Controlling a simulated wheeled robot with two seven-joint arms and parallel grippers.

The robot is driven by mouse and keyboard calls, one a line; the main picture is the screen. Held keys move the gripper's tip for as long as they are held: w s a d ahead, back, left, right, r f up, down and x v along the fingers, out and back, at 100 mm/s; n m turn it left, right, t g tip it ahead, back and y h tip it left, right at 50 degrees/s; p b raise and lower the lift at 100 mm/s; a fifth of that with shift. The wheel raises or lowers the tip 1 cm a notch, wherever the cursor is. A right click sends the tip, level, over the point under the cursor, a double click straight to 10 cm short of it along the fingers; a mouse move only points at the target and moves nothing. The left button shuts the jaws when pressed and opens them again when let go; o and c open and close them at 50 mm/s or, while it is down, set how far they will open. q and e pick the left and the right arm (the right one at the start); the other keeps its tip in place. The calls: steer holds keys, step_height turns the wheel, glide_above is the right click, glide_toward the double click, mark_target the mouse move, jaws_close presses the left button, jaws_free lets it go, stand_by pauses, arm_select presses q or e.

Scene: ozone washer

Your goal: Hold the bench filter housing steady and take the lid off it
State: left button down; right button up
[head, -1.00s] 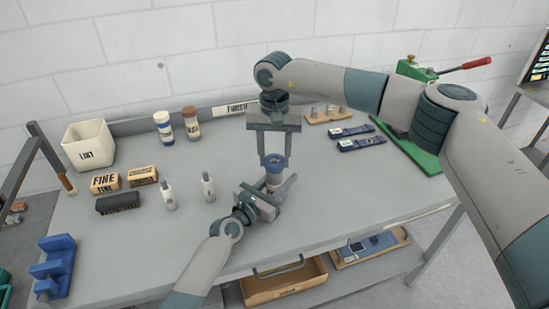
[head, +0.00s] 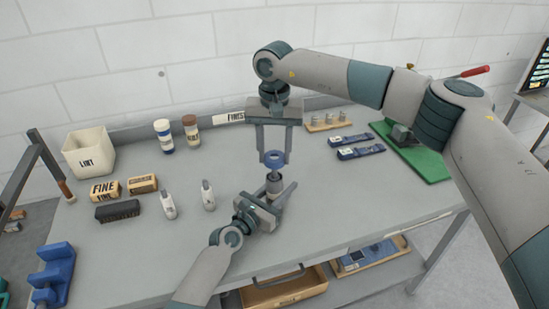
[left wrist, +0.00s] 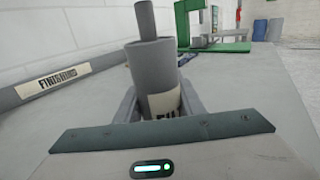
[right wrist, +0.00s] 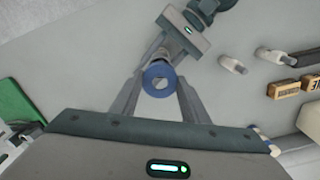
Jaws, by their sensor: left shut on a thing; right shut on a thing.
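The filter housing (head: 274,187) is a small grey cylinder standing upright near the middle of the bench. My left gripper (head: 280,193) is shut around its side. In the left wrist view the housing (left wrist: 152,65) has an open top with a thinner grey rod rising from it, and a partly hidden label. The blue ring-shaped lid (head: 275,158) is apart from the housing, above it. My right gripper (head: 274,154), pointing down, is shut on the lid. In the right wrist view the lid (right wrist: 148,77) sits between the fingertips, with the housing partly hidden below it.
Two small white bottles (head: 168,206) stand left of the housing, with boxes (head: 105,191) and a white bin (head: 88,152) beyond. Two jars (head: 164,134) stand at the back. Front right is clear.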

mark_target(269, 198)
arm_select(q)
steer(key=c, duration=1.1)
jaws_free()
steer(key=b+v, duration=0.1)
steer(key=v, duration=1.1)
